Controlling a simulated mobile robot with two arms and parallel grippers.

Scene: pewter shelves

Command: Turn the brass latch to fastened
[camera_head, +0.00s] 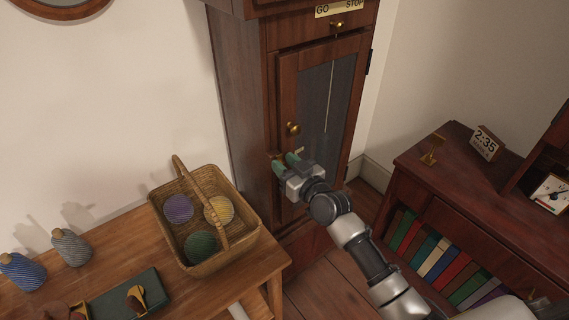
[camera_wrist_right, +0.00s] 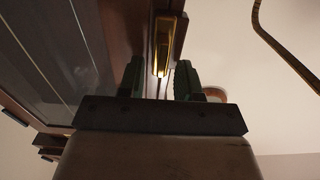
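The brass latch (camera_wrist_right: 163,45) shows in the wrist view as an upright, bright bar on the dark wood of the tall cabinet. My right gripper (camera_wrist_right: 158,80) is open, with its green-padded fingers apart on either side of the latch's lower end. I cannot tell whether either finger touches it. In the head view my right gripper (camera_head: 285,160) is at the left edge of the cabinet door (camera_head: 288,88), below the round brass knob (camera_head: 292,128). There the gripper mostly hides the latch, and a small pale patch shows beside the fingers. My left gripper is not in view.
A wicker basket (camera_head: 165,222) with several yarn balls stands on the wooden table (camera_head: 262,268) at the lower left. A dark desk (camera_head: 455,200) with books stands to the right. A brass knob (camera_head: 337,25) sits under a GO/STOP plate higher on the cabinet.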

